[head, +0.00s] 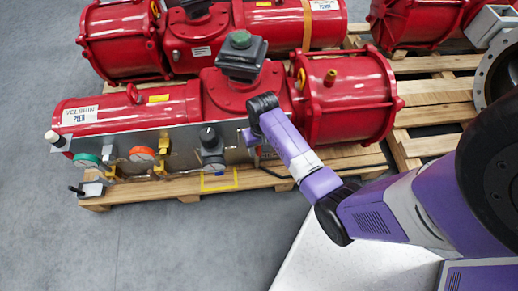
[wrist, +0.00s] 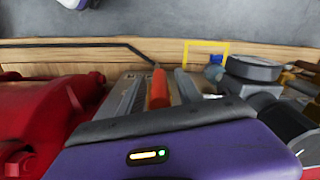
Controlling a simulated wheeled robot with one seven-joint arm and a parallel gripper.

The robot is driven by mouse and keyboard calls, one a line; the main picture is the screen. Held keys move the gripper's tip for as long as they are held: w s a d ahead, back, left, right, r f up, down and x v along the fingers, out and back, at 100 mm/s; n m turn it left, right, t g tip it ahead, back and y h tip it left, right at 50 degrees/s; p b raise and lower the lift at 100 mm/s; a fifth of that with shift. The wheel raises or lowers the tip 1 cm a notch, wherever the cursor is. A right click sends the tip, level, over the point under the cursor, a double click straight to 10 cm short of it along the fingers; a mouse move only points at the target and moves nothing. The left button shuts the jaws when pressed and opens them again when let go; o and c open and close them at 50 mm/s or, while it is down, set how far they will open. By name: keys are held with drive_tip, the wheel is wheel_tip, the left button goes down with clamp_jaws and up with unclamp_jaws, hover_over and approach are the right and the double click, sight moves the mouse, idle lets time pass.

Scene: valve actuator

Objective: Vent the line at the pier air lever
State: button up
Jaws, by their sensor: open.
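The red actuator labelled PIER (head: 160,108) lies on a wooden pallet, with a grey panel along its front. In the wrist view, an orange-red grip (wrist: 158,89), apparently the air lever's handle, points up the picture. My gripper (wrist: 157,88) is open, with one grey finger on each side of this grip. I cannot tell whether either finger touches it. In the head view, my purple arm reaches to the right end of the panel.
A dark round-topped knob or gauge (head: 211,150) stands left of my wrist. Gauges with green (head: 87,160) and orange (head: 143,155) faces sit farther left. A yellow outline (wrist: 206,43) marks the pallet. Another red actuator (head: 245,30) lies behind. The floor in front is clear.

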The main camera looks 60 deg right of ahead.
drive_tip(key=shift+c, duration=0.2)
clamp_jaws()
idle(1.3)
